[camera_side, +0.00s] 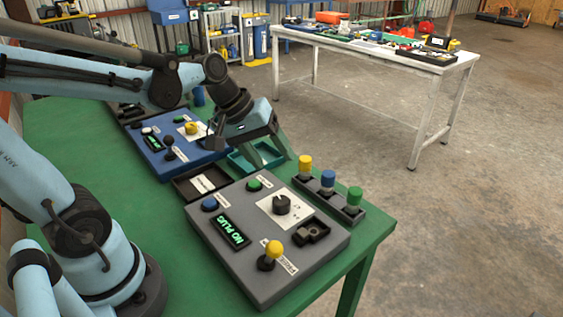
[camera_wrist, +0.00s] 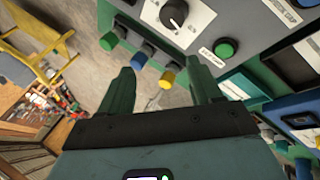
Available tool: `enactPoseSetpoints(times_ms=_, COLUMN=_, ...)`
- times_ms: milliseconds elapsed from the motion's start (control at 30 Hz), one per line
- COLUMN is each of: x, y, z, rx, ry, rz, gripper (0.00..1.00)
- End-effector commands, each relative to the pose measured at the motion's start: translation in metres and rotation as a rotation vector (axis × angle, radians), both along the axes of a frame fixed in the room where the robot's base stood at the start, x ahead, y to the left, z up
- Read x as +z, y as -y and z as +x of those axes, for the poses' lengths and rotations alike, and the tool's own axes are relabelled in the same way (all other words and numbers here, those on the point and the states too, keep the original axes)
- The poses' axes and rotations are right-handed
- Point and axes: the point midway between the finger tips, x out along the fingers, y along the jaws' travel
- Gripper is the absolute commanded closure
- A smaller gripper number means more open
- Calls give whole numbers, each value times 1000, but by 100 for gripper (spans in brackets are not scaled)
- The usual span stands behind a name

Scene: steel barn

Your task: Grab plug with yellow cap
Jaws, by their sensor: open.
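The plug with the yellow cap (camera_side: 305,163) stands upright at the far end of a dark rack (camera_side: 340,208), beside a blue-capped plug (camera_side: 327,178) and a green-capped plug (camera_side: 354,196). My gripper (camera_side: 270,160) is open and empty, just left of the yellow cap in the side view. In the wrist view the yellow cap (camera_wrist: 167,77) appears between the tips of my gripper (camera_wrist: 163,75). The blue cap (camera_wrist: 140,58) and green cap (camera_wrist: 108,41) lie up and left of it. I cannot tell the exact gap to the yellow cap.
A grey panel (camera_side: 225,262) with a "NO PLUG" display, a dial, a socket block (camera_side: 311,233) and a yellow-knobbed stick (camera_side: 273,249) stands close to the rack. A black tray (camera_side: 183,188), a teal tray (camera_side: 237,164) and a blue panel (camera_side: 160,166) lie behind on the green table.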

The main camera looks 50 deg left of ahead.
Motion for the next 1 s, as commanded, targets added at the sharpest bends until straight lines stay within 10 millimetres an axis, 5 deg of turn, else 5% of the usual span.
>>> enactPoseSetpoints(times_ms=533, x=-30, y=-55, z=82, rx=606, ry=-400, rz=-790, gripper=36)
enactPoseSetpoints(times_ms=1000, x=-70, y=-113, z=92, rx=819, ry=-704, rz=-1245, gripper=36)
